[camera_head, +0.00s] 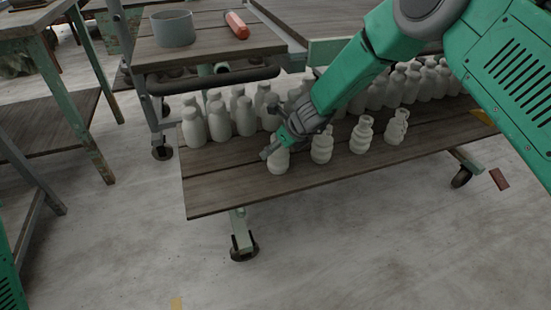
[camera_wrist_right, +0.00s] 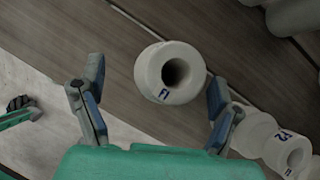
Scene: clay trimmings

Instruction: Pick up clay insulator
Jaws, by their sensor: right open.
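A pale clay insulator (camera_head: 278,160) stands upright at the left end of the front row on the low wooden cart shelf. My right gripper (camera_head: 281,142) is over it and hides its top in the head view. In the right wrist view, this insulator (camera_wrist_right: 166,88) shows its round top with a dark hole and a printed mark. It lies between the two spread fingers, apart from the left finger and close to the right one; contact is unclear. A second marked insulator (camera_wrist_right: 285,146) is beyond the right finger. My left gripper is out of view.
More insulators, one (camera_head: 322,145), one (camera_head: 362,136) and one (camera_head: 397,127), stand to the right in the front row. Several pale bottles (camera_head: 219,122) crowd behind. The bare shelf front (camera_head: 225,190) is clear. A grey pot (camera_head: 173,28) sits on the upper table.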

